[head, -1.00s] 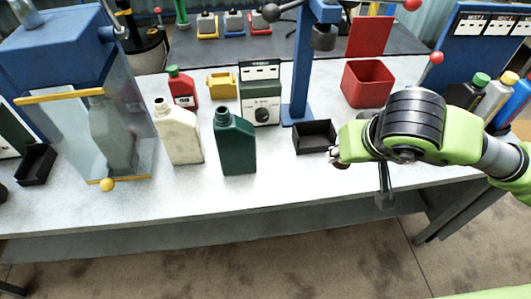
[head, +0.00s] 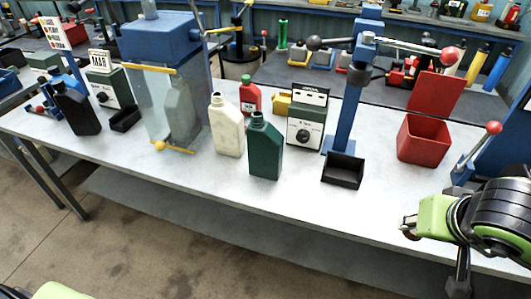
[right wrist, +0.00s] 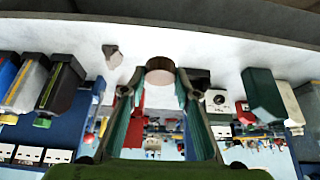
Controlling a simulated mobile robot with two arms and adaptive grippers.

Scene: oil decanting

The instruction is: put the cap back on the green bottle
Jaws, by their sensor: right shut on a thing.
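The dark green bottle (head: 265,152) stands upright on the workbench in the head view, its neck open with no cap on it. It also shows in the right wrist view (right wrist: 263,95), to the right of the fingers. My right gripper (head: 408,227) is at the bench's front right, well to the right of the bottle. In the right wrist view its fingers (right wrist: 160,80) are shut on a small round brownish cap (right wrist: 160,66) at the fingertips. My left gripper is not in view.
A cream bottle (head: 227,128) stands left of the green one, and a red bottle (head: 250,95) behind. A black tray (head: 343,172), a blue stand (head: 343,125) and a red bin (head: 424,140) are to the right. Bare bench (head: 310,205) lies in front.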

